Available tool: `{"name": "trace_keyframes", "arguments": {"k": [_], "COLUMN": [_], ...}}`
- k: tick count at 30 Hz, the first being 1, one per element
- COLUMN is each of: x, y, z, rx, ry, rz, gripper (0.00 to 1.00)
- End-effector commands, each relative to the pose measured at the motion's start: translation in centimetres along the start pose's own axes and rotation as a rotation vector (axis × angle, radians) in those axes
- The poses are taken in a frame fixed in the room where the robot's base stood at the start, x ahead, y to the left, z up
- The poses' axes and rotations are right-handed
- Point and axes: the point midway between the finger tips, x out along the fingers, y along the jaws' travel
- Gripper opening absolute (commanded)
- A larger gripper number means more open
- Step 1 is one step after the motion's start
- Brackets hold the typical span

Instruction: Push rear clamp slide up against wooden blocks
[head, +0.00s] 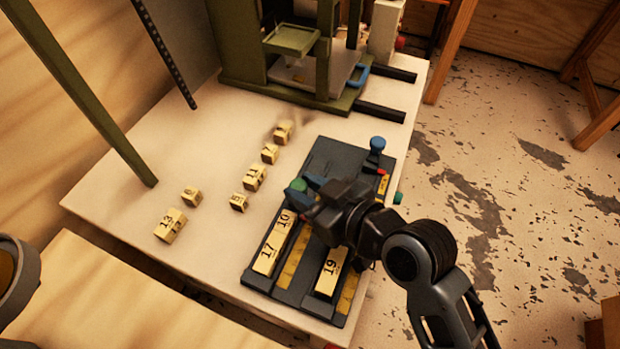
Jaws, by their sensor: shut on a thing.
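The dark clamp fixture (308,284) lies on the pale table, with yellow strips along its channels. Wooden blocks sit in it: 17 (268,253) and 10 (286,219) end to end in the left channel, and 19 (330,271) in the right one. A clamp slide with a green knob (298,186) and a blue part stands just behind block 10. My gripper (316,198) is shut there, seemingly on this slide; its jaws and wrist hide the contact. I cannot tell whether the slide touches block 10. A blue knob (377,145) stands at the fixture's far right.
Several loose numbered blocks (254,177) lie on the table (130,205) left of the fixture. A green press frame (240,75) with a blue handle (358,76) stands behind. A green post (90,100) rises at left. Floor lies open at right.

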Motion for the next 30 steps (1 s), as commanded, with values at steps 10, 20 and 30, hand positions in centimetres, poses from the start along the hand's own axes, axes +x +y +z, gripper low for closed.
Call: {"name": "trace_keyframes", "arguments": {"k": [10,20,30], "x": [0.0,-0.3,-5.2], "y": [0.0,0.1,0.1], "z": [0.0,0.0,0.2], "rx": [0.001,0.0,0.0], "ry": [0.0,0.0,-0.001], "rz": [0.0,0.0,0.002], "gripper": [0.53,0.57,0.57]}}
